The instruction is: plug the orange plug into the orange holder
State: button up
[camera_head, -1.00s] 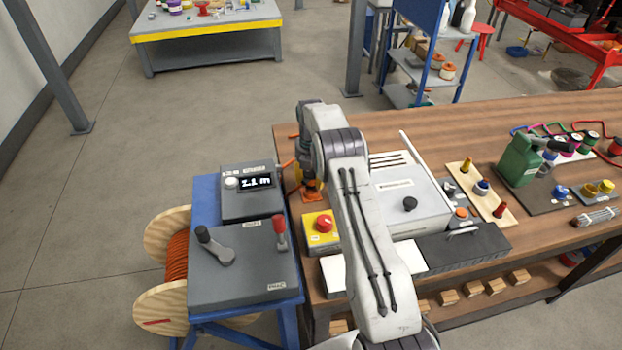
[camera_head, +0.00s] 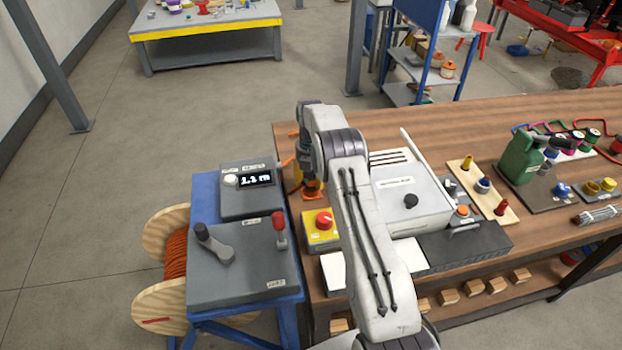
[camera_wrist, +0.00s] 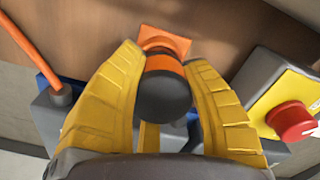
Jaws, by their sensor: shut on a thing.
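My gripper (camera_wrist: 170,95) is shut on the orange plug (camera_wrist: 164,68), which shows a dark grey back end and an orange band between the yellow fingers in the wrist view. The orange holder (camera_wrist: 165,40) shows as an orange plate just beyond the plug, on the wooden bench. In the head view the holder (camera_head: 313,190) is a small orange patch below my gripper, near the bench's left end. The plug overlaps the holder in the wrist view; I cannot tell whether it is seated in it. My arm hides part of this spot in the head view.
A yellow box with a red button (camera_head: 322,228) stands close in front of the holder. A grey case (camera_head: 408,197) is to the right. An orange cable (camera_wrist: 32,52) rises from a grey box at the left. A reel unit (camera_head: 240,262) stands left of the bench.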

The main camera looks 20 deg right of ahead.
jog(key=shift+s+f+b, duration=0.1)
jog(key=shift+f+b, duration=0.85)
jog(key=shift+f, duration=0.4)
dwell(0.3)
jog(key=o, duration=1.3)
jog(key=shift+c, duration=0.2)
jog(key=shift+r, duration=0.15)
notch_tip(320, 180, up, 12)
jog(key=shift+f, duration=0.1)
